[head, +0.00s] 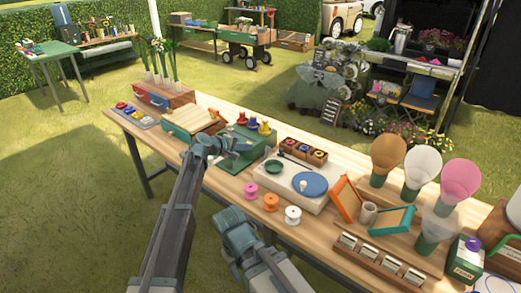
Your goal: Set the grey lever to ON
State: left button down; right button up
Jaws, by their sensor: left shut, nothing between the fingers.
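I cannot make out a grey lever or an ON mark for certain; either may be hidden behind my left gripper or too small to see. My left gripper (217,147) is shut and empty, at the front side of a green box-like device (249,144) on the wooden table. It covers part of that device, and I cannot tell whether it touches it. My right gripper (231,217) is low in front of the table's near edge, apart from the things on it; its fingers are not clear.
Pink, orange and white spools (271,202) stand near the front edge. A white board (286,182) with a blue disc lies behind them. Colored cones (252,123) stand by the green device. A wooden tray (206,124) is left of it.

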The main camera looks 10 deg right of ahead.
aim_at(265, 158)
pick_arm(q)
jog(key=shift+f, duration=0.1)
jog(key=b+x, duration=0.4)
jog(key=x, duration=0.5)
jog(key=shift+f, duration=0.1)
jog(key=shift+w+d+f+b, duration=0.15)
jog(key=shift+w+d+b, duration=0.15)
jog(key=shift+d, duration=0.1)
jog(key=shift+s, duration=0.1)
